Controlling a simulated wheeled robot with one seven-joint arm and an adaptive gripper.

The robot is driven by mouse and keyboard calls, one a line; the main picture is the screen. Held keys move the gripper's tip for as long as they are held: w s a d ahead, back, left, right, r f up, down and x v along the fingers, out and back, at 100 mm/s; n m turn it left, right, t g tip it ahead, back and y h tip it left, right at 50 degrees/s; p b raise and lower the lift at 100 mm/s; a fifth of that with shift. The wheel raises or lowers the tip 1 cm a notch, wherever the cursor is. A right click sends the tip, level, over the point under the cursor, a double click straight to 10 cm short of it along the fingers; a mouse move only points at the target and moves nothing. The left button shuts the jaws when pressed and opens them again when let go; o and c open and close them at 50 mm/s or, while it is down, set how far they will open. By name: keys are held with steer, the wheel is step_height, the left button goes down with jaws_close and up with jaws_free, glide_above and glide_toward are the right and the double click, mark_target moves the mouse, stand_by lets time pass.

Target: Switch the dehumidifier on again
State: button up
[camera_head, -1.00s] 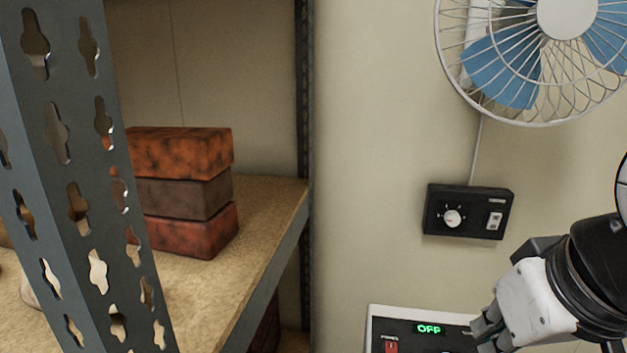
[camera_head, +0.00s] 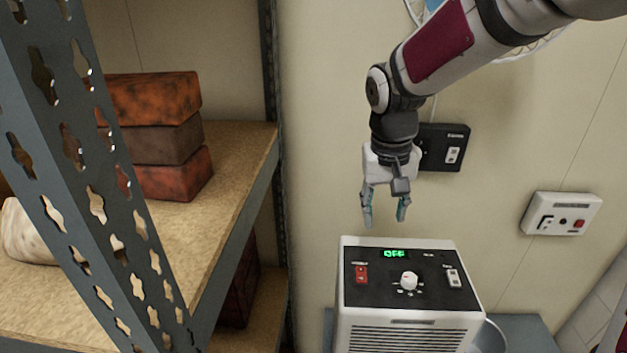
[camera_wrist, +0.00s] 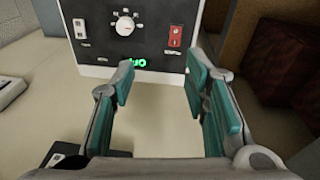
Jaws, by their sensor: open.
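The dehumidifier (camera_head: 412,318) is a white box with a black sloped panel. Its green display (camera_head: 395,254) reads OFF. The panel carries a red rocker switch (camera_head: 361,274) at the left, a white knob (camera_head: 409,280) in the middle and a white rocker (camera_head: 453,278) at the right. My gripper (camera_head: 384,222) is open and empty, pointing down, above the back edge of the panel and apart from it. In the wrist view the panel is upside down beyond the fingers, with the red switch (camera_wrist: 175,36), knob (camera_wrist: 125,26) and display (camera_wrist: 137,63).
A black control box (camera_head: 443,148) is on the wall behind my arm, below the fan. A white wall box (camera_head: 561,214) with a red button is at the right. A metal shelf (camera_head: 228,210) with stacked brick-like blocks (camera_head: 160,137) stands at the left.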

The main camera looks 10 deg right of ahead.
steer(key=g+y, duration=0.1)
glide_toward(361, 273)
steer(key=shift+m, duration=0.4)
step_height(361, 273, down, 8)
steer(key=shift+f+p, duration=0.1)
steer(key=shift+p, duration=1.05)
steer(key=shift+c, duration=0.6)
jaws_close()
